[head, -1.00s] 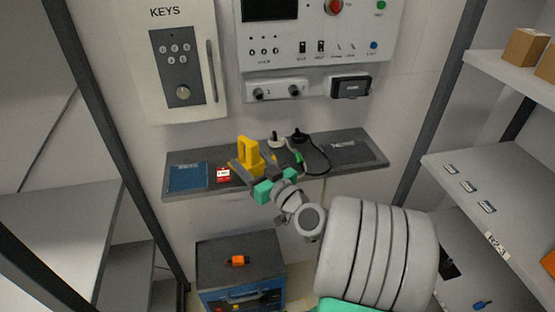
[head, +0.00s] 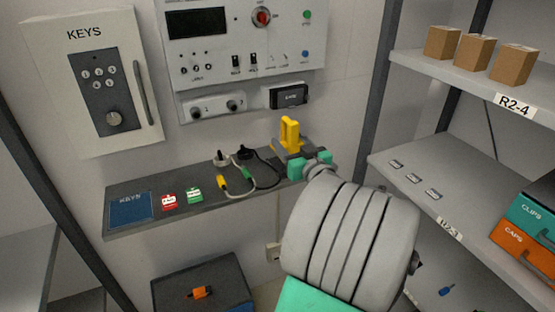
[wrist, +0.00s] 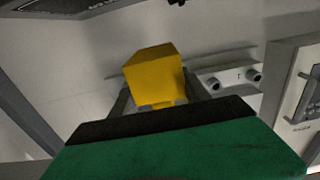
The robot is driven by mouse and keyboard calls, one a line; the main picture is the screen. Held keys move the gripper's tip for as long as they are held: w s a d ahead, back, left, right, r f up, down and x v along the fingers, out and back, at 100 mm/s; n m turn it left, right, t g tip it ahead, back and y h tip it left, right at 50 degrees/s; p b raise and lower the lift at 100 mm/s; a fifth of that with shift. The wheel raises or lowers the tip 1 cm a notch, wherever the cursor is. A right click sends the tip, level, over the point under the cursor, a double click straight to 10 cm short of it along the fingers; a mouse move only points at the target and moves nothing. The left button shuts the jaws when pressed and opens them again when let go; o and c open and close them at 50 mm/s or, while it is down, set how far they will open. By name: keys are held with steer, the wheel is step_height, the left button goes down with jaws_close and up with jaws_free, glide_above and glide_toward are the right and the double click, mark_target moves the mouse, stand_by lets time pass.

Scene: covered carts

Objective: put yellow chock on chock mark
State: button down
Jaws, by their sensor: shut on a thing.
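The yellow chock (head: 290,135) is upright in my gripper (head: 296,158), over the right end of the dark wall shelf (head: 150,226). My gripper is shut on its lower part. In the wrist view the chock (wrist: 153,75) stands between the fingers, beyond the green and black gripper body. I cannot tell whether the chock touches the shelf. The chock mark is not clearly visible; my gripper and arm cover much of the shelf's right end.
A shelving rack (head: 390,158) stands at right.

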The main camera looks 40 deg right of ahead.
steer(key=w+f, duration=0.1)
steer(key=w+d+f, duration=0.1)
steer(key=f, duration=0.1)
steer(key=w+d+f, duration=0.1)
steer(key=f, duration=0.1)
steer(key=shift+w+f, duration=0.25)
steer(key=shift+w, duration=0.15)
step_height(320, 180, down, 3)
steer(key=shift+f+b, duration=0.25)
steer(key=shift+b, duration=0.2)
steer(key=c, duration=0.5)
jaws_free()
